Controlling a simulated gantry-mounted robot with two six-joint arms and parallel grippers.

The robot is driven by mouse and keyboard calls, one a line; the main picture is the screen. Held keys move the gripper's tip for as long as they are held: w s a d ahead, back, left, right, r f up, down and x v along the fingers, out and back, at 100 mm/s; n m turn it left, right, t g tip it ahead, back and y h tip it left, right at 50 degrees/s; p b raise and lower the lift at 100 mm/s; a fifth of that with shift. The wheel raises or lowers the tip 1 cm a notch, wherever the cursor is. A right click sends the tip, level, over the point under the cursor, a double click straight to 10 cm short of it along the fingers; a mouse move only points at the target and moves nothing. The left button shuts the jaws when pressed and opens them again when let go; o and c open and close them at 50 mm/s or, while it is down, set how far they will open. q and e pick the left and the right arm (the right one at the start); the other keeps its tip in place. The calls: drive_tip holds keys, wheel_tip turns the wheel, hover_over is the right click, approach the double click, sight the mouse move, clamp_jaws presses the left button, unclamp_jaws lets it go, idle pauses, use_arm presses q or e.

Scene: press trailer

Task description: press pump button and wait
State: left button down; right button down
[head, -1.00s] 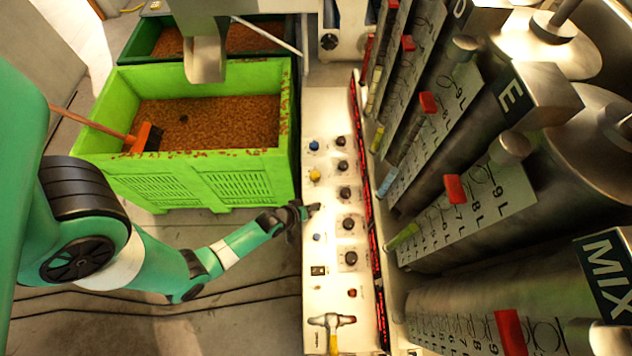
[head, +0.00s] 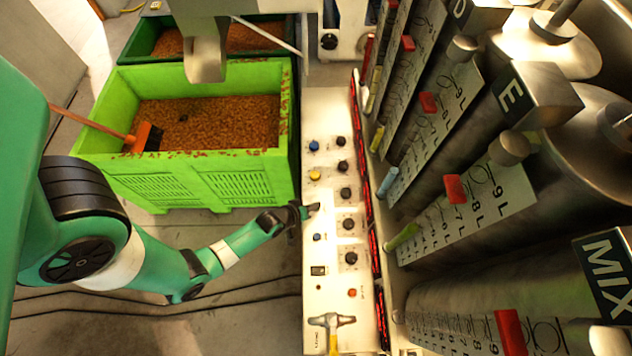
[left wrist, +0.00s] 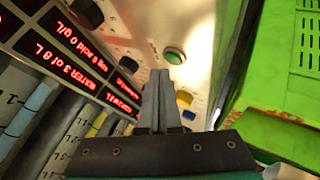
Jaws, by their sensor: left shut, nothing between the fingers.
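The white control panel (head: 333,270) carries coloured buttons and a row of black knobs. My left gripper (head: 314,207) is shut and empty, its fingertips at the panel's left part, between the yellow button (head: 315,175) and a lower small blue button (head: 317,237). In the left wrist view, the shut fingers (left wrist: 158,75) end close to a green button (left wrist: 174,56) with a pale ring. I cannot tell whether they touch it. No pump label is readable. My right gripper is not in view.
A green crate (head: 210,188) of brown-red material stands left of the panel. Red displays (head: 378,240) line the panel's right edge, with metal tanks (head: 545,130) beyond. A tap-like handle (head: 332,320) is at the panel's near end. A red-orange button (head: 352,293) lies below the knobs.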

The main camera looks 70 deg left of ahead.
use_arm(q)
drive_tip(key=shift+f+b, duration=0.35)
drive_tip(key=shift+f, duration=0.05)
drive_tip(key=shift+f+b, duration=0.35)
drive_tip(key=shift+f, duration=0.05)
idle(0.5)
drive_tip(key=shift+r, duration=0.15)
drive_tip(key=shift+r+p, duration=0.65)
drive_tip(key=shift+p, duration=0.15)
wheel_tip(320, 180, up, 5)
drive_tip(key=p, duration=0.4)
drive_tip(key=shift+p, duration=0.4)
